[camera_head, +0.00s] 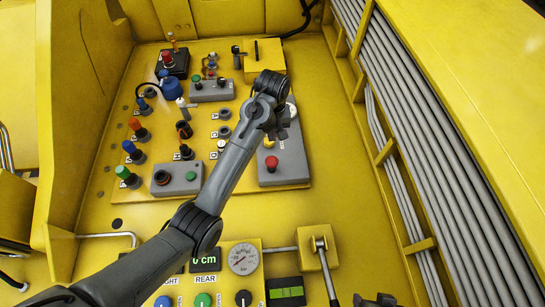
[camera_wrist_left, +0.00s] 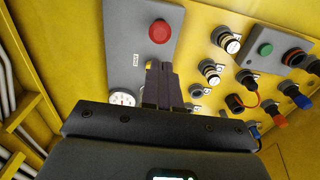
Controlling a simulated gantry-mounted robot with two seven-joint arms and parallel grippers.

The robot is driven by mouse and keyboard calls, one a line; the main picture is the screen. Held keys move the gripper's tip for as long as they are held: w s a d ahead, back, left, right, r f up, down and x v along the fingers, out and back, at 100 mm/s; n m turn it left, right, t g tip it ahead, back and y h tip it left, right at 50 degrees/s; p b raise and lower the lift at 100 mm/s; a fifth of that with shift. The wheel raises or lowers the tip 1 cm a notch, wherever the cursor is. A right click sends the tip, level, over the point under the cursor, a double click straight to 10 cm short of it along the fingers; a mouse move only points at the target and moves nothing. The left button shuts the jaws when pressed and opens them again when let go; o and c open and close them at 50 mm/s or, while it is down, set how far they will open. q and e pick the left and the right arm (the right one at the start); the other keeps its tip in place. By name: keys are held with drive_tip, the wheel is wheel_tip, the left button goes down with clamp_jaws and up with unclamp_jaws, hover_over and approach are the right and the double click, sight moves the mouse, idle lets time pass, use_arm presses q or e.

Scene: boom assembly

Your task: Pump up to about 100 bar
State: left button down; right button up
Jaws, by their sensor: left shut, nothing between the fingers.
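My left gripper (camera_head: 282,128) is shut and empty over the upper part of a grey panel (camera_head: 284,167) with a red button (camera_head: 271,162). In the left wrist view my closed fingers (camera_wrist_left: 162,70) point at this panel, below the red button (camera_wrist_left: 160,31). A smaller gauge (camera_wrist_left: 122,98) is partly hidden beside them. A dark part at the head view's bottom edge may be my right gripper (camera_head: 375,300).
Coloured connectors (camera_head: 138,130) and small grey button boxes stand left of the grey panel. A green-lit display (camera_head: 286,291) lies by the lower gauge. Grey pipes (camera_head: 420,130) run along the right wall. The yellow floor right of the grey panel is clear.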

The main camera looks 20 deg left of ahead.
sight(271, 161)
use_arm(q)
drive_tip(key=shift+f, duration=0.15)
wheel_tip(271, 161, down, 14)
drive_tip(key=shift+w+a+r+p, duration=0.1)
drive_tip(key=shift+r+p, duration=0.1)
drive_tip(key=shift+p, duration=1)
wheel_tip(271, 161, down, 3)
drive_tip(key=shift+r+b, duration=0.1)
drive_tip(key=shift+b, duration=0.55)
drive_tip(key=shift+f, duration=0.2)
drive_tip(key=shift+a, duration=0.1)
